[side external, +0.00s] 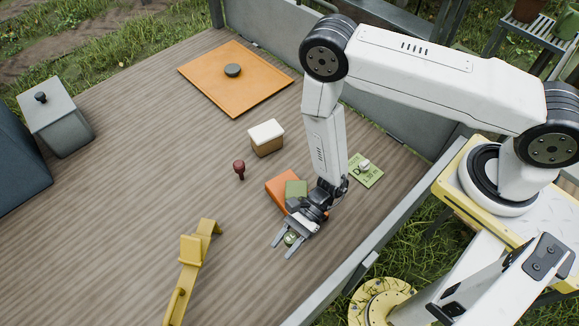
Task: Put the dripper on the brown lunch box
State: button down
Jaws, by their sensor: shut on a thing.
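The brown lunch box (267,146), with a white lid, stands on the wooden deck near the middle of the side external view. My gripper (284,248) is low over the deck, to the lower right of the lunch box and apart from it. Its two fingers point to the lower left and are shut on a small green thing (291,239). This may be the dripper, but it is mostly hidden and too small to tell.
An orange box (278,186) and a green block (296,190) lie just behind my gripper. A dark red knobbed thing (239,168) stands near the lunch box. A yellow bracket (191,265), orange tray (203,72) and green card (369,177) lie around. The left-centre deck is clear.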

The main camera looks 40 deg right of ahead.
jog(key=w+d+r+m+t+h, duration=0.3)
jog(key=w+d+r+m+t, duration=0.2)
jog(key=w+d, duration=0.5)
jog(key=w+d+r+m+t+h, duration=0.3)
jog(key=w+d+r+m+t, duration=0.2)
jog(key=w+d, duration=0.5)
jog(key=d+m+t, duration=0.2)
jog(key=shift+w+d+r+m+t, duration=0.15)
jog(key=shift+w+d+m+t, duration=0.15)
jog(key=shift+t, duration=0.1)
jog(key=shift+w+a, duration=0.1)
send_over(261, 129)
jog(key=s, duration=0.2)
jog(key=f, duration=0.8)
jog(key=shift+w, duration=0.2)
jog(key=shift+w+f, duration=0.65)
jog(key=shift+f, duration=0.1)
